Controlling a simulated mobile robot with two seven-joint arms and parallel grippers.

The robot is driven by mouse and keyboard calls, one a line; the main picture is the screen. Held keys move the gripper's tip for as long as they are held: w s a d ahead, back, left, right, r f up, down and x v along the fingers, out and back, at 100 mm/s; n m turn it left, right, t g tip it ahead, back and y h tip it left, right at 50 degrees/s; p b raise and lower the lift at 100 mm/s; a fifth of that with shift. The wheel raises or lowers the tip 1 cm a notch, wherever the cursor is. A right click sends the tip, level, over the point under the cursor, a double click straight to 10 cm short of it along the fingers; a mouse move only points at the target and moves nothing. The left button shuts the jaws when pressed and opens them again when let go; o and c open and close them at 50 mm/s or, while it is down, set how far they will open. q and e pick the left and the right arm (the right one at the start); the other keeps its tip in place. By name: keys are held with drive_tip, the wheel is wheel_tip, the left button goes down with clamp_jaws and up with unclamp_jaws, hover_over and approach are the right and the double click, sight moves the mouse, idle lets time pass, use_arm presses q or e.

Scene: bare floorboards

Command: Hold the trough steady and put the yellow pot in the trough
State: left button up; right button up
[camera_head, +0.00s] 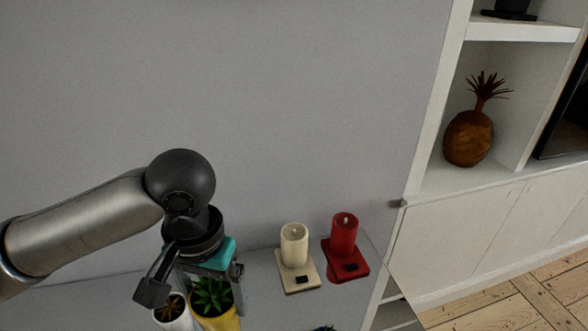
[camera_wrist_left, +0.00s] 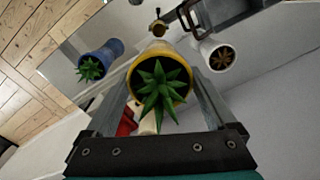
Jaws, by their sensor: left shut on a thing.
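The yellow pot (camera_wrist_left: 170,58) holds a green spiky plant (camera_wrist_left: 160,88) and sits between the two fingers of my left gripper. In the head view the yellow pot (camera_head: 229,322) is low at the bottom edge, under the gripper. My left gripper (camera_head: 211,284) points down and is shut on the pot. I cannot tell from these frames whether the pot touches the shelf. I cannot make out the trough in either view. My right gripper does not show in the head view.
A white pot (camera_head: 172,313) with a brownish plant stands close left of the yellow pot. A cream candle (camera_head: 294,245) and a red candle (camera_head: 344,234) stand on bases to the right. A grey wall is behind.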

sight(198, 290)
use_arm(q)
drive_tip(key=a+b, duration=0.1)
drive_tip(key=w+a+f+n+b, duration=0.1)
drive_tip(key=b, duration=0.1)
drive_tip(key=shift+w+a+f+n, duration=0.15)
drive_tip(key=shift+w+f+n, duration=0.1)
drive_tip(key=shift+f+n, duration=0.05)
drive_tip(key=shift+w+a+r+b, duration=0.1)
drive_tip(key=shift+w+a+b, duration=0.05)
drive_tip(key=shift+a+b, duration=0.3)
drive_tip(key=shift+d, duration=0.1)
